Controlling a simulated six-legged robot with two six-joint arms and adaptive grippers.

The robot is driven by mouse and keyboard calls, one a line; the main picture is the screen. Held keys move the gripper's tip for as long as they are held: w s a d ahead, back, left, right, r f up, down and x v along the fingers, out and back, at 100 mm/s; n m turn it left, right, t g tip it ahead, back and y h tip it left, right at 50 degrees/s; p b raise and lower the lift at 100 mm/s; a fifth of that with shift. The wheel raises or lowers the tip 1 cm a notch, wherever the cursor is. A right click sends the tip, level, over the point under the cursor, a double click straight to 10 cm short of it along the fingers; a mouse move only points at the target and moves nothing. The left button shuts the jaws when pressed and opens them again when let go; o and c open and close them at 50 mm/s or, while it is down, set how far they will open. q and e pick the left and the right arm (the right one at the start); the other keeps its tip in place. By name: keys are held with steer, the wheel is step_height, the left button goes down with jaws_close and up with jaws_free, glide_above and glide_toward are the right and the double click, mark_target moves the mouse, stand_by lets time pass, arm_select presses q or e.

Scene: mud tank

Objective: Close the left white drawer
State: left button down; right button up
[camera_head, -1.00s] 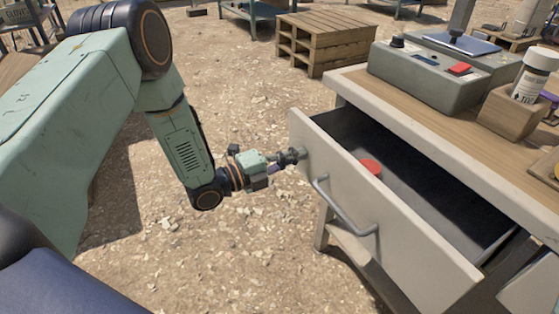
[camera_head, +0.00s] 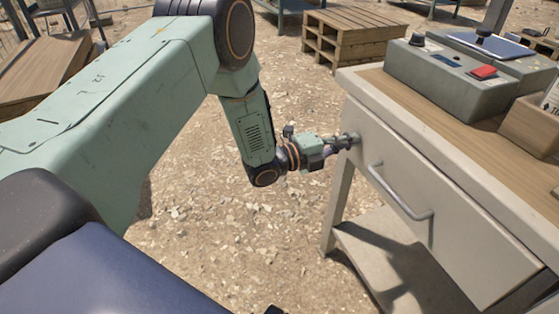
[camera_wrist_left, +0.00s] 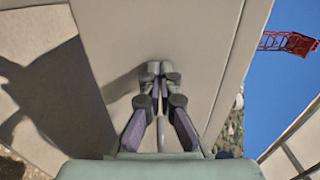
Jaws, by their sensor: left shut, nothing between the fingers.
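The left white drawer (camera_head: 430,205) is in the workbench at the right of the head view. Its front sits close against the bench frame, and its inside is hidden. A grey bar handle (camera_head: 398,195) is on the front. My left gripper (camera_head: 352,138) is shut and empty, with its tips at the drawer front's upper left end, left of the handle. In the left wrist view the gripper's closed fingertips (camera_wrist_left: 157,68) are against or very near the pale drawer front (camera_wrist_left: 165,25). My right gripper is not in view.
The wooden bench top (camera_head: 425,115) carries a grey control box (camera_head: 440,78) with a red button. A lower shelf (camera_head: 385,255) is under the drawer. A pallet stack (camera_head: 350,38) stands behind.

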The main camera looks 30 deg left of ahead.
arm_select(q)
steer(key=shift+w+d+r, duration=0.2)
steer(key=shift+w+d, duration=0.2)
steer(key=shift+w, duration=0.05)
stand_by(0.3)
steer(key=shift+a, duration=0.1)
